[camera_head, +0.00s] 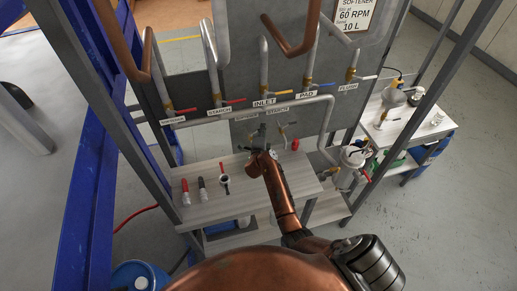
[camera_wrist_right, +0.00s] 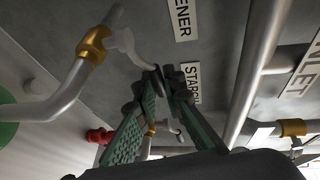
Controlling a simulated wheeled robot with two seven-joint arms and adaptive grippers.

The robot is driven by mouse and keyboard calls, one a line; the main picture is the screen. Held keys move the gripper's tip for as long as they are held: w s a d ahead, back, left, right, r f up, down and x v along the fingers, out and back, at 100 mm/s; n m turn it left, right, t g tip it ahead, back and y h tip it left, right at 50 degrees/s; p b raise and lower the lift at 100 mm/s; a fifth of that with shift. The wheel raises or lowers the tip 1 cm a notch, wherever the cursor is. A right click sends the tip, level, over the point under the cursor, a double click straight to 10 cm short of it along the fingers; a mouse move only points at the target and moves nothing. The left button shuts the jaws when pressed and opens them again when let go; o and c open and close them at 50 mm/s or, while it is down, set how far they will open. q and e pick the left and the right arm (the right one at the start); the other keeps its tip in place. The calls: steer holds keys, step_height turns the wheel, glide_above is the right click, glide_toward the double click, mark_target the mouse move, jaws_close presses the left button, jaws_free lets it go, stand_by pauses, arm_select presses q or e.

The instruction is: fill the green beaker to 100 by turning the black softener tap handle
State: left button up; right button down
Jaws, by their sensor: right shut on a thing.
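My right gripper (camera_head: 262,152) is at the lower pair of taps above the pale bench. In the right wrist view its green-padded fingers (camera_wrist_right: 160,84) meet at the tips, shut on the end of a tap handle (camera_wrist_right: 130,48). The gripped end is dark and mostly hidden by the fingertips. The handle leads to a brass valve (camera_wrist_right: 93,46) beside a label ending in "ENER". A green rounded shape (camera_wrist_right: 8,132), cut off at the left edge of the wrist view, may be the green beaker. I cannot read its level. My left gripper is in neither view.
A "STARCH" label (camera_wrist_right: 192,82) is close beside the fingers. A red knob (camera_head: 295,145) is right of the gripper. A blue frame (camera_head: 88,150) rises at left.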

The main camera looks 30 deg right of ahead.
stand_by(0.4)
steer(key=shift+a+f+b, duration=0.1)
steer(key=shift+f+b, duration=0.05)
steer(key=shift+b, duration=0.2)
steer(key=m+g+h+b, duration=0.1)
steer(key=b, duration=0.1)
steer(key=s+m+g+h+b, duration=0.1)
steer(key=g+b, duration=0.1)
steer(key=s+m+g+h+b, duration=0.1)
steer(key=m+b, duration=0.1)
steer(key=shift+a+h, duration=0.4)
